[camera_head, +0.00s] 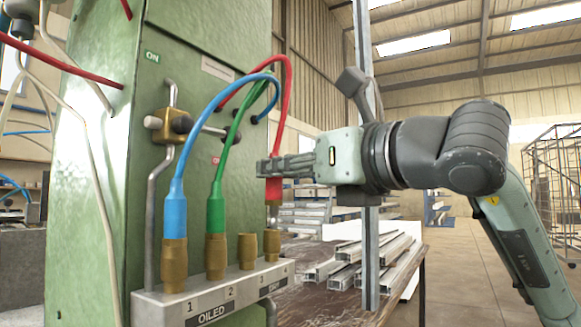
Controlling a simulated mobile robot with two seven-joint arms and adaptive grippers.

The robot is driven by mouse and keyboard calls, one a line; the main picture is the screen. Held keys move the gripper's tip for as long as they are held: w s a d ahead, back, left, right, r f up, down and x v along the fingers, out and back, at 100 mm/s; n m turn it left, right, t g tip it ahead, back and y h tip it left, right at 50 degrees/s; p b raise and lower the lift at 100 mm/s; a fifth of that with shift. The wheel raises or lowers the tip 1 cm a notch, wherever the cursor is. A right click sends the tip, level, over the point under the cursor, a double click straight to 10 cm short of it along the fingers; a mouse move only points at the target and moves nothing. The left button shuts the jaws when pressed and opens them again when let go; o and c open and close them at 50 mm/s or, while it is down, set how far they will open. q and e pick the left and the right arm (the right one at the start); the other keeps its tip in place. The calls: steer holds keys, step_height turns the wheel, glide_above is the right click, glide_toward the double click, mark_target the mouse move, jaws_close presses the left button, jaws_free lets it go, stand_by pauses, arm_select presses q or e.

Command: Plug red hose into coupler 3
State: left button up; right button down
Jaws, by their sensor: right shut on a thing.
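The red hose (286,90) arcs down from the green cabinet to a red plug end (274,188) with a metal tip. My right gripper (268,168) comes in from the right and is shut on this red end, holding it upright. The tip is above the rightmost brass coupler (272,245); whether it touches is hard to tell. Coupler 3 (247,258), just left of that one, is empty and open on top. The grey coupler block (165,307) carries the numbers 1, 2, 3 and the words OILED and DRY. My left gripper is not in view.
The blue hose (175,215) sits in coupler 1 and the green hose (215,212) in coupler 2, both arching close to the red one. A grey upright post (370,250) stands behind my right wrist. Metal profiles (375,258) lie on the bench behind.

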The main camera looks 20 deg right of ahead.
steer(key=shift+w+a, duration=0.75)
steer(key=shift+w, duration=0.2)
steer(key=shift+w+a, duration=0.7)
steer(key=shift+w, duration=0.2)
steer(key=shift+b, duration=0.75)
stand_by(0.5)
steer(key=shift+f+b, duration=0.3)
steer(key=shift+b, duration=0.55)
stand_by(1.1)
steer(key=shift+f+b, duration=1)
steer(key=shift+b, duration=0.5)
stand_by(1.5)
